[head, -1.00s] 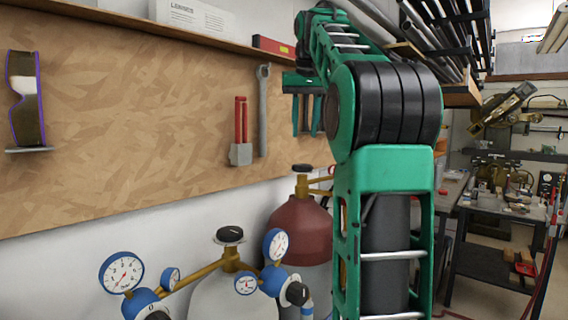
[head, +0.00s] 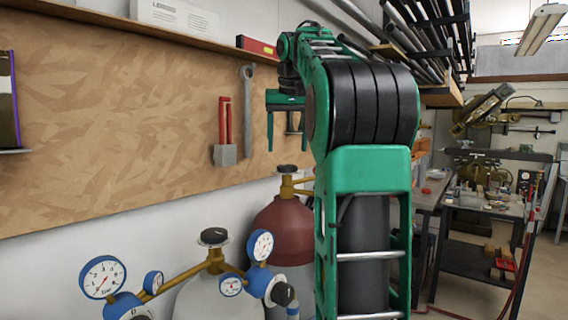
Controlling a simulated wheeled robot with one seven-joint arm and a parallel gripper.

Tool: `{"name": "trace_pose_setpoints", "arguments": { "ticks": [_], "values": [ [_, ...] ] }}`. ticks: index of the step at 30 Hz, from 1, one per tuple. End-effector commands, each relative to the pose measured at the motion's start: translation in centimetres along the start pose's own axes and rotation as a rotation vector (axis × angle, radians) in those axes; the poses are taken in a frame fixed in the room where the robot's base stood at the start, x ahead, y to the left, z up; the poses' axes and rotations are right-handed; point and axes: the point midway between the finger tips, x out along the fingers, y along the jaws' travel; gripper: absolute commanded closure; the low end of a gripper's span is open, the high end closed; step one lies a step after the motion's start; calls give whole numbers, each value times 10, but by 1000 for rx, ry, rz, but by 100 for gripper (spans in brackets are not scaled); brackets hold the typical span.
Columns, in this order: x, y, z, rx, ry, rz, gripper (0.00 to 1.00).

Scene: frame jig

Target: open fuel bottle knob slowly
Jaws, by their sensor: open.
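A dark red gas bottle (head: 283,232) stands against the wall, and its label is not readable. It has a brass valve with a black knob (head: 287,169) on top. A white bottle (head: 212,300) stands in front to the left, with its own black-topped valve (head: 214,236). Which bottle is the fuel one is not marked. My gripper (head: 287,148) is green, open and empty, with its fingers pointing down. In the picture it is just above the red bottle's knob, with the knob between the lines of its fingers. Contact with it is not visible, and depth is hard to judge.
Pressure gauges (head: 103,277) and regulators sit on the white bottle's brass pipe. A wooden board (head: 120,130) with a wrench (head: 247,110) and a red-handled tool (head: 225,135) hangs behind. My arm hides the area right of the red bottle.

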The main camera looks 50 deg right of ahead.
Motion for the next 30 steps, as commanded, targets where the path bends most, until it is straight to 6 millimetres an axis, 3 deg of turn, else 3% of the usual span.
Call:
{"name": "trace_pose_setpoints", "arguments": {
  "ticks": [30],
  "values": [
    [57,2,-2,-1,-4,-8,33]
  ]
}}
